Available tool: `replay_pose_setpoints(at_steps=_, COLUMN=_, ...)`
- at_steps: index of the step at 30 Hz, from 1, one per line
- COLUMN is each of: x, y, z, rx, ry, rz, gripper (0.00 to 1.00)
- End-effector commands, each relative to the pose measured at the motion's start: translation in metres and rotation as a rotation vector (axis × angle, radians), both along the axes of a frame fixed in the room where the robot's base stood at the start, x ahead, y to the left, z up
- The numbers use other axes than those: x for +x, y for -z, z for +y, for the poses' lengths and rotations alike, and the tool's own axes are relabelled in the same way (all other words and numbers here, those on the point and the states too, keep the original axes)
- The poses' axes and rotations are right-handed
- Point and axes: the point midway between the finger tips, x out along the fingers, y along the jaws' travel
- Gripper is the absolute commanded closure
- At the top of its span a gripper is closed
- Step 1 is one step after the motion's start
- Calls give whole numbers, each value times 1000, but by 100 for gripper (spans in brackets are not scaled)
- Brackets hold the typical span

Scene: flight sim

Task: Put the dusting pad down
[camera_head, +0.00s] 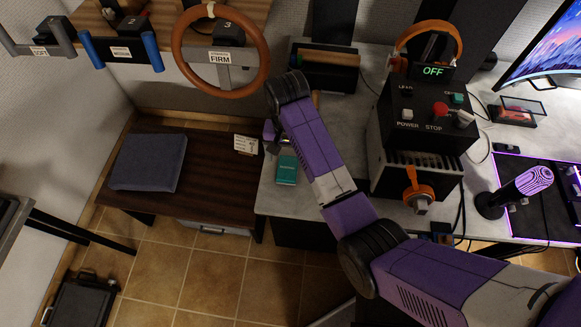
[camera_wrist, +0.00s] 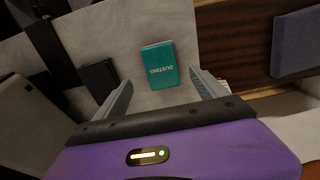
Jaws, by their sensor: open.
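The teal dusting pad (camera_head: 287,170) lies flat near the left edge of the grey desk (camera_head: 274,200). In the wrist view the same pad (camera_wrist: 160,65), with "DUSTING" printed on it, lies on the grey surface beyond my fingers. My gripper (camera_wrist: 161,80) is open, with one finger on each side of the view and nothing between them. The pad is apart from the fingers. In the head view my gripper is mostly hidden behind my arm, just above and left of the pad.
A dark wooden bench (camera_head: 115,193) with a blue cushion (camera_head: 148,162) stands left of the desk. A control box (camera_head: 428,115) with an orange headset stands right of my arm. A wooden-fronted box (camera_head: 325,68) stands at the back. A small dark object (camera_wrist: 99,78) lies left of the pad.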

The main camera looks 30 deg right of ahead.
Motion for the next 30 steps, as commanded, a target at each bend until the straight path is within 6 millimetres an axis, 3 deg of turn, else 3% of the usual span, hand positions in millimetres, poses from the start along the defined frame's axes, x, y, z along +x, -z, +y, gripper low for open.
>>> replay_pose_setpoints(at_steps=13, x=1, y=54, z=-1, rx=0, ry=-1, rz=-1, gripper=18)
replay_pose_setpoints(at_steps=22, x=1, y=60, z=-1, rx=1, ry=-1, rz=-4, gripper=18)
replay_pose_setpoints(at_steps=23, x=1, y=60, z=-1, rx=0, ry=-1, rz=-4, gripper=20)
replay_pose_setpoints(at_steps=30, x=1, y=60, z=0, rx=0, ry=-1, rz=-4, gripper=67)
